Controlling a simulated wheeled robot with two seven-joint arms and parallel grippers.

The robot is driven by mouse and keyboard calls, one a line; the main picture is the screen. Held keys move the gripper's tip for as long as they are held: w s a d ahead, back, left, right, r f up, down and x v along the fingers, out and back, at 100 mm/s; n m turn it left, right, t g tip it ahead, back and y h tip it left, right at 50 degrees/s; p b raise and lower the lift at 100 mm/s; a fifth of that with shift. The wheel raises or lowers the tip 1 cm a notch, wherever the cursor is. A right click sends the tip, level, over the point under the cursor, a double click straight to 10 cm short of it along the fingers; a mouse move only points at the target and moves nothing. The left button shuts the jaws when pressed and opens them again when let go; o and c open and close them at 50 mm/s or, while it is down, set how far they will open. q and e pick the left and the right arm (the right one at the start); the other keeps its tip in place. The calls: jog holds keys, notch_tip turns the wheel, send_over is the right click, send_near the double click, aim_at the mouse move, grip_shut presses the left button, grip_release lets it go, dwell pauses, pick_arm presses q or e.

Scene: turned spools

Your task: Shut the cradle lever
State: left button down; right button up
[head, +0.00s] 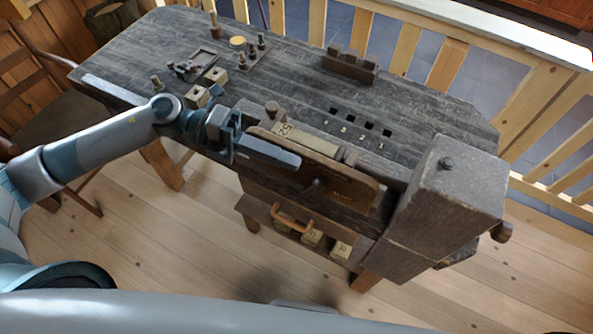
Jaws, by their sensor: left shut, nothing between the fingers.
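A long brown wooden board (345,180) stands along the front edge of the dark workbench. A small dark lever-like piece (314,188) shows on its front face; I cannot tell for sure whether it is the cradle lever or how far it is turned. A pale numbered bar (292,133) and a round wooden knob (272,108) sit just behind the board. My left gripper (297,160) is shut and empty, over the left part of the board and hiding some of it. I cannot tell whether it touches the board. My right gripper is not in view.
A large grey block (455,185) stands at the bench's right end. A notched wooden rack (350,66) stands at the back. Small blocks (197,96) and a dark tray (203,58) lie at left. Below are an orange handle (291,217) and a shelf with blocks.

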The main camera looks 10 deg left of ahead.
pick_arm(q)
jog(key=a+r+b, duration=0.2)
jog(key=a+r, duration=0.2)
jog(key=shift+w+a+r, duration=0.2)
jog(key=shift+w+a, duration=0.15)
jog(key=shift+w, duration=0.05)
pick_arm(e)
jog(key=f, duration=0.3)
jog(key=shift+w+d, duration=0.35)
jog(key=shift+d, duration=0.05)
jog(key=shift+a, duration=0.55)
pick_arm(q)
jog(key=shift+a, duration=0.1)
